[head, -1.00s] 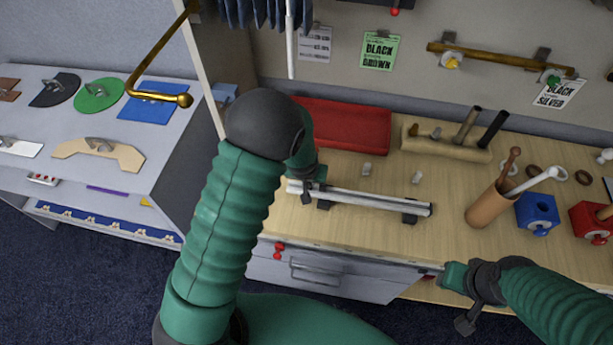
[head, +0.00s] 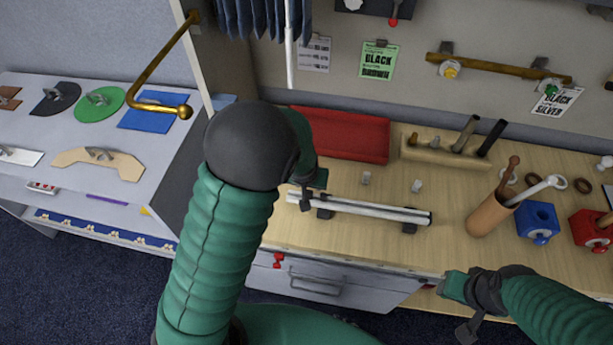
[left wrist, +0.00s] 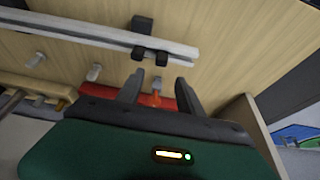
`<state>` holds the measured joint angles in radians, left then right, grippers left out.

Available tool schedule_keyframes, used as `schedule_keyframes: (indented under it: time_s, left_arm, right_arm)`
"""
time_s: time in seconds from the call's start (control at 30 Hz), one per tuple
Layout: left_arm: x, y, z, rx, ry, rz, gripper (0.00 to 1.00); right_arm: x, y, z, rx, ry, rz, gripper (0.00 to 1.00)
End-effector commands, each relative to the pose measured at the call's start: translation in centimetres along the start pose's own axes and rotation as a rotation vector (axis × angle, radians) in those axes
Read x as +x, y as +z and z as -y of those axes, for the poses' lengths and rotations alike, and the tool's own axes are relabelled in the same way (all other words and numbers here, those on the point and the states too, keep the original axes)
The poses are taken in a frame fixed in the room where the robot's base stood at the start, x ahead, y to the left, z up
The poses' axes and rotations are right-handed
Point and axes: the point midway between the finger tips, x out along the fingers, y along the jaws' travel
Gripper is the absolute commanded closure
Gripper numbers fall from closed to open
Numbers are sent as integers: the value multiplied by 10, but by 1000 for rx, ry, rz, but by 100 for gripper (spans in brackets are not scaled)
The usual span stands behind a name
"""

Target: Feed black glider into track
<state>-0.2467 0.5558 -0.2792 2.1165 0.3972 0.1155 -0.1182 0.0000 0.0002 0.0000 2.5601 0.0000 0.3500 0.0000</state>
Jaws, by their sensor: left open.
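The pale track (head: 365,208) lies on dark supports on the wooden bench; it also crosses the top of the left wrist view (left wrist: 95,30). My left gripper (head: 308,200) is over the track's left end, partly behind my own arm. In the left wrist view its two fingers (left wrist: 160,88) are apart. Beyond them, a small dark block (left wrist: 162,58) sits at the track's edge beside a support; I cannot tell if it is the black glider.
Two small pale pieces, one left (head: 367,178) and one right (head: 417,185), lie behind the track. A red tray (head: 350,136) and a wooden tool block (head: 445,152) stand farther back. A brown cup (head: 490,213) and a blue box (head: 537,217) stand to the right.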

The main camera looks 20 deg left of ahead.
Motion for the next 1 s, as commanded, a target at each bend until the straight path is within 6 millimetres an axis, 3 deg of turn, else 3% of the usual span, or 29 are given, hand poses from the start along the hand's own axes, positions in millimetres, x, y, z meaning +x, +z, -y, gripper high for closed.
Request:
schedule_keyframes:
  time_s: [0.03, 0.2, 0.37, 1.0]
  left_arm:
    - [-18, -2, -2, 4, 3, -5, 56]
    - [-67, -2, -2, 5, 3, -2, 56]
    - [-95, -2, -1, 3, 1, 0, 56]
    - [-102, 0, 0, 1, 0, 3, 56]
  right_arm:
    - [-3, -1, 0, 0, 0, 0, 64]
    - [-14, -3, 0, 0, 0, 0, 64]
    - [-21, -5, 0, 0, 0, 0, 64]
    - [-21, -5, 0, 0, 0, 0, 64]
